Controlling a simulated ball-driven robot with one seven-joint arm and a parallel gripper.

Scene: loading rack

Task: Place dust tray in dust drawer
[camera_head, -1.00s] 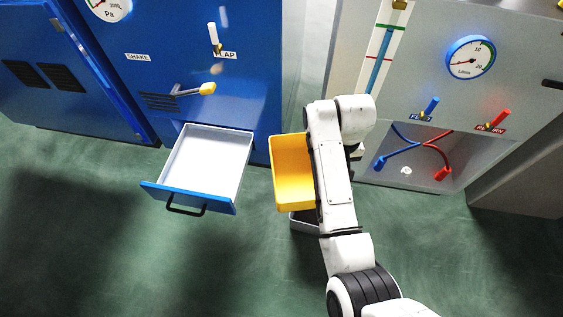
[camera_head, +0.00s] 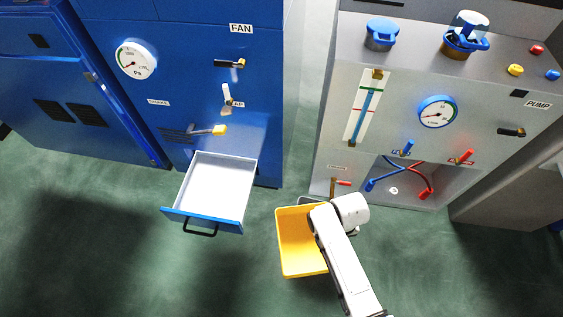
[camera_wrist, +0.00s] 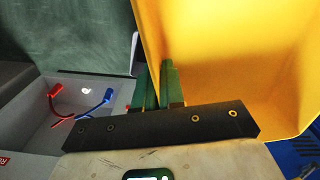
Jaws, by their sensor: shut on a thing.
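The yellow dust tray (camera_head: 297,245) hangs over the floor to the right of and nearer than the dust drawer in the head view. It looks like an open box and also fills the right of the wrist view (camera_wrist: 225,60). My gripper (camera_wrist: 160,82) is shut on the tray's wall, its green fingers pinching the left edge in the wrist view. In the head view my wrist hides the fingers. The dust drawer (camera_head: 222,182), white inside with a blue front and black handle, is pulled out of the blue cabinet. It looks empty.
The blue cabinet (camera_head: 205,60) has a gauge, levers and a yellow-tipped handle (camera_head: 219,130) above the drawer. The grey pump cabinet (camera_head: 475,155) stands at right, with red and blue hoses in its recess. Green floor (camera_head: 110,230) is clear before the drawer.

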